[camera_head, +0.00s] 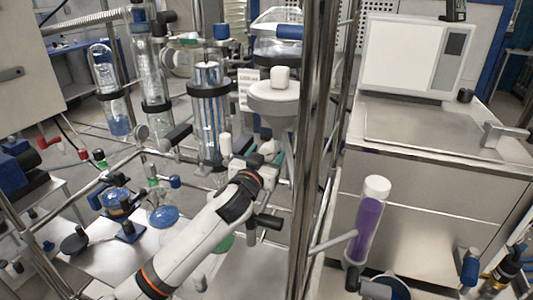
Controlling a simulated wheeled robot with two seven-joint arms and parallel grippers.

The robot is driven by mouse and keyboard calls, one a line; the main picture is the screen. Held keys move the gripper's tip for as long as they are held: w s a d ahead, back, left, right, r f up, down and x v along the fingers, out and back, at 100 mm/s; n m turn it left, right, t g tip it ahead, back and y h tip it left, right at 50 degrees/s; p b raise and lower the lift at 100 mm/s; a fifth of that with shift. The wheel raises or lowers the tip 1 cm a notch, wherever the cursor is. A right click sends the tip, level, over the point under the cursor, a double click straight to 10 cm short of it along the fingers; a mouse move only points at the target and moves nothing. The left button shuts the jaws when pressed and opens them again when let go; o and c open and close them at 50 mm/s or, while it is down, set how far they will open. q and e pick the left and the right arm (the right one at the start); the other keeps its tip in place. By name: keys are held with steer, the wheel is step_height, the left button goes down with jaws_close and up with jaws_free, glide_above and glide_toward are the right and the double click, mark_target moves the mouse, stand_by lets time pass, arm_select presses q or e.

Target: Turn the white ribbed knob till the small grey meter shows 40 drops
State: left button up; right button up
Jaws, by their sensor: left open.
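My left arm comes in from the lower left, and its gripper (262,156) is among the glassware at the middle of the camera_head view. The gripper is open; its fingertips are small and partly hidden by my wrist. A small white rounded part (269,146) shows right by the fingers; I cannot tell whether it is the ribbed knob or whether the fingers touch it. A white upright cap (225,145) stands just left of the gripper. I cannot make out the small grey meter or any reading. My right gripper is not in view.
A steel post (314,130) rises just right of the gripper. Glass columns (209,110) stand at the back left, and a white funnel-shaped vessel (275,97) stands behind the gripper. A purple-filled tube (368,222) leans at the right.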

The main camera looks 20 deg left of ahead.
arm_select(q)
steer(key=shift+w, duration=0.25)
steer(key=c, duration=1)
steer(key=shift+r+m+p, duration=0.15)
steer(key=shift+m+p, duration=0.8)
steer(key=shift+m, duration=0.05)
steer(key=shift+m+p, duration=0.4)
steer(key=shift+m, duration=0.6)
steer(key=shift+f, duration=0.2)
steer(key=o, duration=1)
